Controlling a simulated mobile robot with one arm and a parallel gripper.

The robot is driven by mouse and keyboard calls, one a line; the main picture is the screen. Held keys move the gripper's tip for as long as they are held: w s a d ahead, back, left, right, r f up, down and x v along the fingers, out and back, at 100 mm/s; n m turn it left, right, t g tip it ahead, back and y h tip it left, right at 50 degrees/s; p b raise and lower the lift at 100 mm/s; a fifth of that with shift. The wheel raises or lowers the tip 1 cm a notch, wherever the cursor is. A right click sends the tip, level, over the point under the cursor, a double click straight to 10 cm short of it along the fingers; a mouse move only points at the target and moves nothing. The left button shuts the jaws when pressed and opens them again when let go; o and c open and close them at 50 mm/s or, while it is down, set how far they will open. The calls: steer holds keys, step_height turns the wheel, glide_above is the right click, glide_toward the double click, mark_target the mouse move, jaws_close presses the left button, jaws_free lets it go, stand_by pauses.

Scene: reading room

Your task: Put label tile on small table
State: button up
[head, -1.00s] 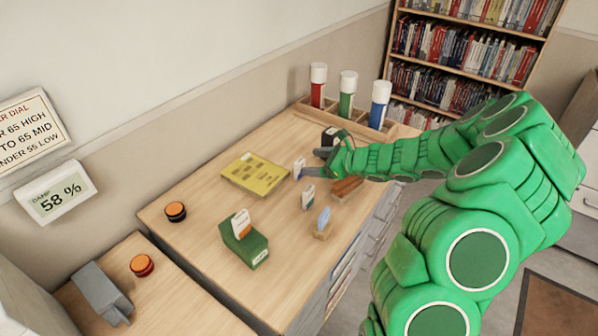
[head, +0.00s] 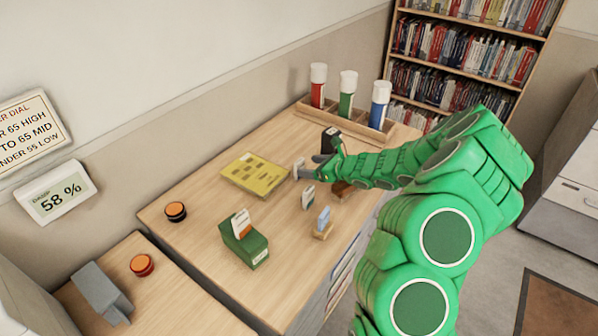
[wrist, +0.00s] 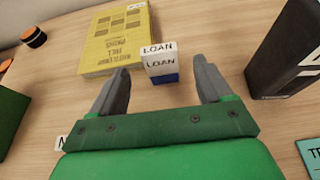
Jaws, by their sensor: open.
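A small white label tile with LOAN lettering and a blue base (wrist: 160,62) stands upright on the desk, just beyond my fingertips in the wrist view; in the head view it (head: 298,168) stands beside the yellow book. My gripper (wrist: 162,84) is open and empty, its two fingers spread to the left and right of the tile's line. In the head view my gripper (head: 314,166) is right of the tile, and contact is unclear. A smaller, lower wooden table (head: 185,300) is at the lower left.
A yellow book (head: 255,174) lies behind the tile, and a black block (head: 329,140) stands near my gripper. A green box with a card (head: 244,246) and small card stands are nearer. The small table carries a grey object (head: 101,290) and orange button (head: 142,265).

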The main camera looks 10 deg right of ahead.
mark_target(299, 161)
steer(key=shift+x, duration=2.9)
steer(key=c, duration=1.2)
steer(key=shift+o, duration=0.2)
steer(key=shift+r, duration=0.5)
step_height(299, 161, up, 2)
steer(key=shift+r, duration=0.1)
steer(key=s+r, duration=0.9)
steer(key=s, duration=0.5)
steer(key=shift+r, duration=0.4)
